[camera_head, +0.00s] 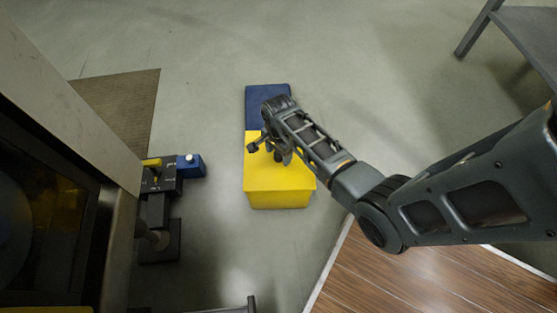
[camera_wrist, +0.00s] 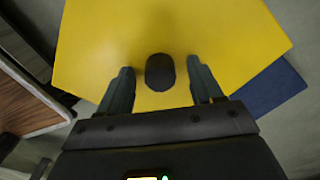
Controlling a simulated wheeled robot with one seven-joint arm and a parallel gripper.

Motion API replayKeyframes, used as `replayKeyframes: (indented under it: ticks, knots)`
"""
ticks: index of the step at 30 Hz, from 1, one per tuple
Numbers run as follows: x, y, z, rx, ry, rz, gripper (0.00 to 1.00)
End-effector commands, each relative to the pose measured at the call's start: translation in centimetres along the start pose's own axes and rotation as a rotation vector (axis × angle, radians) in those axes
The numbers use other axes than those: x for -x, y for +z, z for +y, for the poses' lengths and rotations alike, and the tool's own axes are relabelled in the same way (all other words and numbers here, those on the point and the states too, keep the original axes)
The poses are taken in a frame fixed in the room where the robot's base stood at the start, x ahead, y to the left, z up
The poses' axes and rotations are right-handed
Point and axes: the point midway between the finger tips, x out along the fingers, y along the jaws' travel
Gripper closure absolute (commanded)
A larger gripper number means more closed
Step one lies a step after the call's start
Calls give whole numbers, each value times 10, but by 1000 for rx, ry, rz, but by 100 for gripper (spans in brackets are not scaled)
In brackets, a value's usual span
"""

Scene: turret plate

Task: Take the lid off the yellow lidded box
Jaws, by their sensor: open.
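The yellow lidded box (camera_head: 278,184) stands on the floor in the middle of the head view, its lid on. The yellow lid (camera_wrist: 190,30) fills much of the wrist view, with a dark rounded knob (camera_wrist: 160,72) on it. My gripper (camera_wrist: 162,82) is open over the lid, one finger on each side of the knob. I cannot tell whether the fingers touch it. In the head view my gripper (camera_head: 268,147) and arm cover part of the lid and much of the knob.
A blue block or box (camera_head: 265,95) adjoins the yellow box on its far side. A dark stand with a small blue part (camera_head: 190,166) is at left, beside a large machine (camera_head: 60,130). A grey table (camera_head: 525,30) is at upper right. Open floor lies left and beyond.

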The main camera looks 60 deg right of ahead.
Motion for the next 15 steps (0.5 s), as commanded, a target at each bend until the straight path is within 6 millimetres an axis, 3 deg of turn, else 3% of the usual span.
replayKeyframes:
  ticks: [5,15]
  knots:
    - [1,0,0,0,-1,0,36]
    - [1,0,0,1,-1,0,68]
